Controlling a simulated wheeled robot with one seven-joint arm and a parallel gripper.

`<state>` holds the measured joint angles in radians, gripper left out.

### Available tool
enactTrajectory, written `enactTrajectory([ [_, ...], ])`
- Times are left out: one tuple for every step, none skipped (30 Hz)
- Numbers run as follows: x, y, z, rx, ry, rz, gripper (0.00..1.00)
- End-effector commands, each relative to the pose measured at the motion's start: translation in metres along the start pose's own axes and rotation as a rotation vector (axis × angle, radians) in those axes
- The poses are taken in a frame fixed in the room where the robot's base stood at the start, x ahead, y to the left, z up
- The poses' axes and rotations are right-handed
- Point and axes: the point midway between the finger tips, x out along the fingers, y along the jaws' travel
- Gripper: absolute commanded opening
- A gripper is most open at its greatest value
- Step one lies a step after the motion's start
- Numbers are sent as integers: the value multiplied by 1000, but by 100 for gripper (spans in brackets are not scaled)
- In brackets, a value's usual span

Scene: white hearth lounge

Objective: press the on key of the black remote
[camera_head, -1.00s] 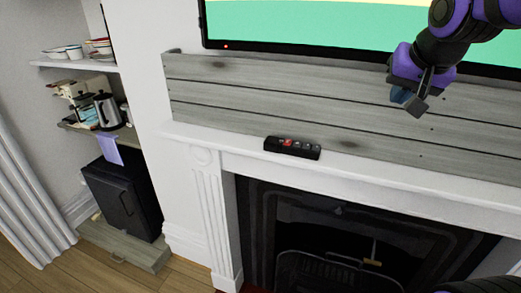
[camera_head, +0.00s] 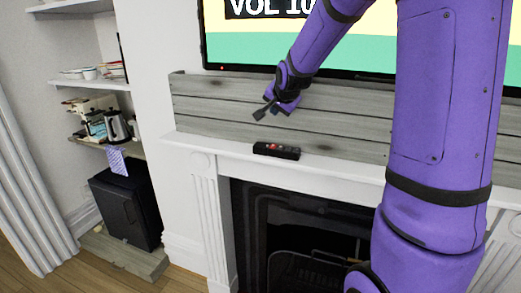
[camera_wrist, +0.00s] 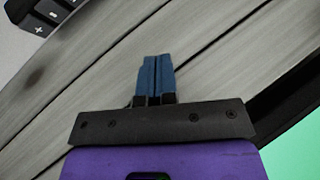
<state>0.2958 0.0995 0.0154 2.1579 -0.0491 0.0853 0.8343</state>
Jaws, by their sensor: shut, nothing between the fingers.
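The black remote (camera_head: 277,151) lies on the white mantel shelf, with its keys facing up; at least one key is red. In the wrist view only a corner of the remote (camera_wrist: 36,14) shows at the top left, with keys marked plus and minus. I cannot read an on key. My gripper (camera_head: 268,99) is above the remote and slightly left of it, apart from it, in front of the grey planks. In the wrist view the blue fingers (camera_wrist: 157,60) are together and empty, with the remote up and left of their tips.
A television (camera_head: 362,56) above the planks is lit and shows "VOL 10". The grey plank panel (camera_head: 345,122) stands behind the white mantel (camera_head: 330,168). Below is a dark fireplace (camera_head: 300,215). Shelves with a kettle (camera_head: 116,127) are at the left. My purple arm covers the right side.

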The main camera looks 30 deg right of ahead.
Motion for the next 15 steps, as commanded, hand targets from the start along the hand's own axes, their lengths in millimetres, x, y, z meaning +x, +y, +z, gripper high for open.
enactTrajectory([
  [1, 0, -1, 3, 1, 0, 0],
  [1, 0, -1, 4, 2, 0, 0],
  [1, 0, -1, 4, 2, -1, 0],
  [1, 0, -1, 4, 2, -1, 0],
  [1, 0, -1, 4, 2, -1, 0],
  [1, 0, -1, 4, 2, -1, 0],
  [1, 0, -1, 3, 2, -1, 0],
  [1, 0, -1, 3, 2, -1, 0],
  [1, 0, -1, 3, 1, -1, 0],
  [1, 0, -1, 3, 1, 0, 0],
  [1, 0, 0, 3, 1, 0, 0],
  [2, 1, 0, 3, 1, 0, 0],
  [3, 1, 1, 3, 1, 0, 0],
  [4, 2, 1, 3, 0, 1, 0],
  [6, 3, 3, 3, 0, 1, 0],
])
